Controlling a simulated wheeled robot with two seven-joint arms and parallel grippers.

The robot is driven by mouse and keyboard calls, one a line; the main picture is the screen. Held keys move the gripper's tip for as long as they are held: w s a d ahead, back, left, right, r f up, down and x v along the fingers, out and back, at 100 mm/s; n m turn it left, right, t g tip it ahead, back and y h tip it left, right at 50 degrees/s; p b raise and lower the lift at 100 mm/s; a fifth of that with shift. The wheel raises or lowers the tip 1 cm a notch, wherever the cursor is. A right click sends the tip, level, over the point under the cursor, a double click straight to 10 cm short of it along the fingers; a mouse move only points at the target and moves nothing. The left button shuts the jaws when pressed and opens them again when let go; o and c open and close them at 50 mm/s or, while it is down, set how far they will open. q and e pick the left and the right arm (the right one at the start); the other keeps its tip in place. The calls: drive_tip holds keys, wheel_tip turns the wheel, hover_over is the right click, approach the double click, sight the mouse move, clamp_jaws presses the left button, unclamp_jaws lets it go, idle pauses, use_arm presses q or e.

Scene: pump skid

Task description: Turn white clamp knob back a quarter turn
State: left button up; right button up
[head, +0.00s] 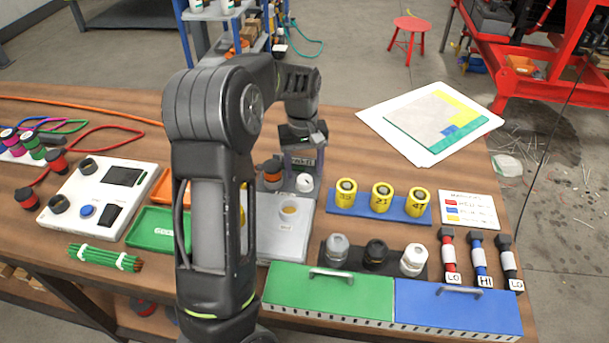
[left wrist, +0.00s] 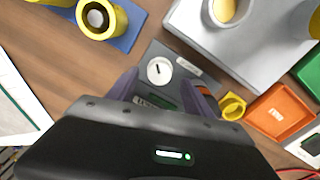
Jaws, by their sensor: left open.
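The white clamp knob (head: 304,183) is a small round cap on a dark grey block (left wrist: 185,62) near the middle of the table. In the left wrist view, the knob (left wrist: 160,70) shows a short black mark on its top, running roughly up and down in the picture. My left gripper (head: 303,163) points down above the knob. Its purple fingers (left wrist: 163,88) are open and lie to either side of the knob in the wrist view, with nothing held. I cannot tell whether they touch it. My right gripper is not in view.
A grey box (head: 285,250) stands in front of the knob. Yellow cylinders on a blue base (head: 365,207) stand to the right. An orange-and-black knob (head: 271,173) is close on the left. Green (head: 325,300) and blue (head: 455,308) lids line the front edge.

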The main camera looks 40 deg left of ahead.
sight(304, 180)
use_arm(q)
drive_tip(key=shift+r, duration=2)
